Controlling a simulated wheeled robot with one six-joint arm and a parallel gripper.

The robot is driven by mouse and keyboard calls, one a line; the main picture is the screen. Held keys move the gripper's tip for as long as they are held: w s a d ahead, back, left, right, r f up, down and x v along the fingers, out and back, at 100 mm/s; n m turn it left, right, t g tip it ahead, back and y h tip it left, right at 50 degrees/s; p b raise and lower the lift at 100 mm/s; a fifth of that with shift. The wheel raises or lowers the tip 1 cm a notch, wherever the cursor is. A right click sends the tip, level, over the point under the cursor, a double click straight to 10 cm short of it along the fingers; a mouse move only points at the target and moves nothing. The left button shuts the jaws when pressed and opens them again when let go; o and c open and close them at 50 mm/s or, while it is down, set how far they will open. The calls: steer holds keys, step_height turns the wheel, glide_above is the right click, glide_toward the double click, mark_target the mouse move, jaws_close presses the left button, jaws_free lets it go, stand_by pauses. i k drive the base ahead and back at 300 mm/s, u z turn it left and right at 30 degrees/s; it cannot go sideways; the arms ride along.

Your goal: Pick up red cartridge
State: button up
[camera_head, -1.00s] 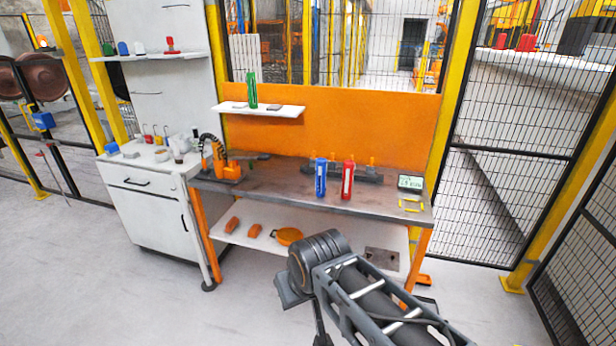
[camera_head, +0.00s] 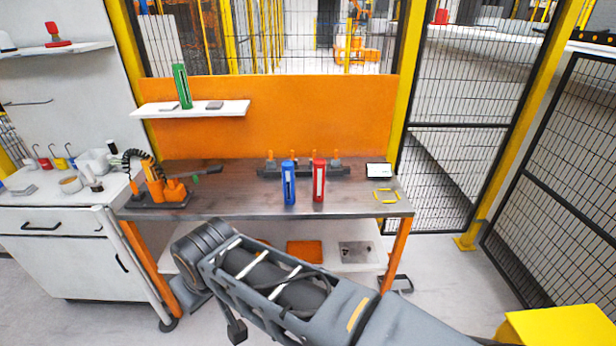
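The red cartridge (camera_head: 319,181) stands upright on the grey workbench top (camera_head: 240,203), right of the middle, with a pale strip down its front. A blue cartridge (camera_head: 289,183) stands upright just to its left, with a small gap between them. A green cartridge (camera_head: 182,86) stands on the white wall shelf (camera_head: 190,109) above the bench. My arm reaches in from the lower right, in front of the bench and apart from the cartridges. My gripper's fingers cannot be made out; a dark end part shows below the arm.
A dark rack (camera_head: 268,171) with orange pegs lies behind the cartridges. An orange tool stand (camera_head: 160,187) is at the bench's left; a small display (camera_head: 379,170) and yellow frame (camera_head: 387,197) are at its right. A white cabinet (camera_head: 70,255) stands left; mesh fence (camera_head: 450,170) right.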

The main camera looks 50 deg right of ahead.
mark_target(318, 164)
steer(key=z, duration=0.45)
steer(key=i, duration=0.75)
steer(key=z, duration=1.1)
steer(key=i, duration=0.4)
steer(key=z, duration=0.4)
